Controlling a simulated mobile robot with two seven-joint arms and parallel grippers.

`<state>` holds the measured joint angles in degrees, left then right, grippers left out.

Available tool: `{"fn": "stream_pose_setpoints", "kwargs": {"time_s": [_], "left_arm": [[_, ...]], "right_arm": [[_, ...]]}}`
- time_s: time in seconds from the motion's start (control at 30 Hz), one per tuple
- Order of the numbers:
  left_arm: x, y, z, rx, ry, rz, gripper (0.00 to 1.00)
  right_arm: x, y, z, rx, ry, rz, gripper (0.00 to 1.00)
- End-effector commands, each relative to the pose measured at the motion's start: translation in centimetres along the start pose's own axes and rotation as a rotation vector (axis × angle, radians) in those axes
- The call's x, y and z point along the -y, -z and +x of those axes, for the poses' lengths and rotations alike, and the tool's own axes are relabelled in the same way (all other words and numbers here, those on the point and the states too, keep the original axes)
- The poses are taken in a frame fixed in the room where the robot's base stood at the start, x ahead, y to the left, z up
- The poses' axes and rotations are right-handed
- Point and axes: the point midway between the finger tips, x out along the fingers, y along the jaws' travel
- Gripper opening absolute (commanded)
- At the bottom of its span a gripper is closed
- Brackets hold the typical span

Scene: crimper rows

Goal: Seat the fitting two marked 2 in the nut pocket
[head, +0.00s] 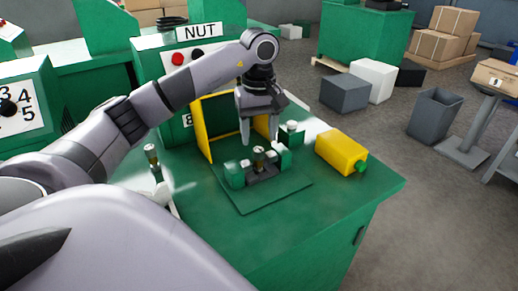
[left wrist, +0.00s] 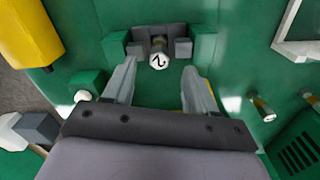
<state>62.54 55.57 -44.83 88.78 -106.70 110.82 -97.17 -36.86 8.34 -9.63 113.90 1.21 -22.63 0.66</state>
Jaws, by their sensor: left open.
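The fitting marked 2 (left wrist: 159,60) shows its white numbered end in the left wrist view. It stands in the dark nut pocket (left wrist: 137,48), between grey blocks and green side pieces; how deep it sits I cannot tell. In the head view the fitting (head: 258,153) looks upright in the pocket (head: 262,175). My left gripper (head: 259,132) is open and empty just above it, pointing down. In the left wrist view its fingers (left wrist: 160,80) are spread wide, one on each side below the fitting, apart from it. My right gripper is not in view.
A yellow bottle (head: 342,151) lies right of the pocket on the green bench (head: 330,215). A yellow guard (head: 202,130) stands behind on the left. Other fittings stand at the left (head: 151,155) and at the right (head: 292,128). The bench front is clear.

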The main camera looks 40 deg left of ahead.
Motion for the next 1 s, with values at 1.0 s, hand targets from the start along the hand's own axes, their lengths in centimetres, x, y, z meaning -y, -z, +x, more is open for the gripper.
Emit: {"fn": "stream_pose_setpoints", "kwargs": {"time_s": [1.0], "left_arm": [[0.0,0.0,-3.7,0.001,0.001,0.001,0.57]], "right_arm": [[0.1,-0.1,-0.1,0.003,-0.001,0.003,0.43]]}}
